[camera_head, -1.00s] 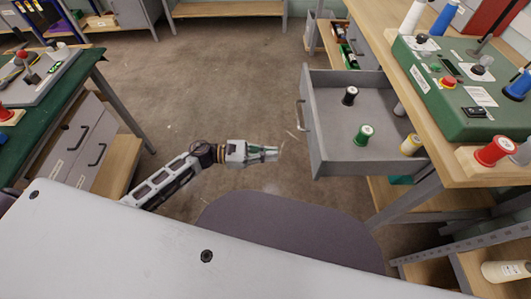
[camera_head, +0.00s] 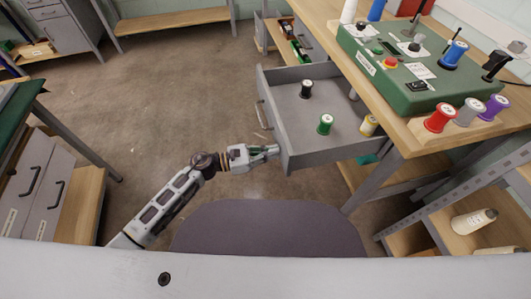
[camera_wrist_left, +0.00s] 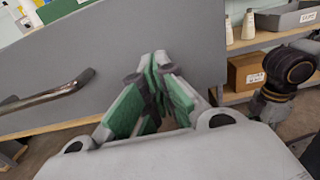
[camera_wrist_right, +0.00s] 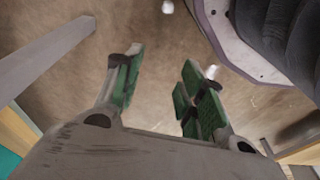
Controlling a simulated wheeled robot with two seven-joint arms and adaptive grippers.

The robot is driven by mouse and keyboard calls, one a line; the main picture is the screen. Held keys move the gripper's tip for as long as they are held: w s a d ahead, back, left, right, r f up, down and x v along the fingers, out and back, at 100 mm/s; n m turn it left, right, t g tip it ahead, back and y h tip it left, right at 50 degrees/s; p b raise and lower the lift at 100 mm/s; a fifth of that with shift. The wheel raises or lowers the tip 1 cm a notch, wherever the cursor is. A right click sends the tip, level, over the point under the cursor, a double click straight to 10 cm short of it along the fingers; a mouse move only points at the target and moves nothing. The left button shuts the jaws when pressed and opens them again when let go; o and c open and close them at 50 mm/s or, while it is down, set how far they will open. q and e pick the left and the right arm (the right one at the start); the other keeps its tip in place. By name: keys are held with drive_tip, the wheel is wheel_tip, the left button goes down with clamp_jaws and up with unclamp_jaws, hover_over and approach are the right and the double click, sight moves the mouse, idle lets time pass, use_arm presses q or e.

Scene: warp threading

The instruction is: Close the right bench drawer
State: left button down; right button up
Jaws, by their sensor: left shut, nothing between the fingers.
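The right bench drawer (camera_head: 335,142) stands pulled out from the wooden bench on the right, with black, green and yellow spools inside. Its grey front and bar handle (camera_wrist_left: 48,96) fill much of the left wrist view. My left gripper (camera_head: 275,150) is shut and empty, its fingertips at the drawer front near its near corner, to the right of the handle in the left wrist view. I cannot tell whether the tips touch the panel. My right gripper (camera_wrist_right: 158,85) is open and empty above the floor in the right wrist view; it does not show in the head view.
The bench top (camera_head: 403,133) carries a green control box (camera_head: 400,82) and several spools. A lower shelf unit with a cone spool (camera_head: 473,221) stands at the right. A second bench with shut drawers (camera_head: 38,190) is at the left.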

sight(358, 139)
use_arm(q)
drive_tip(key=shift+d, duration=0.2)
idle(0.3)
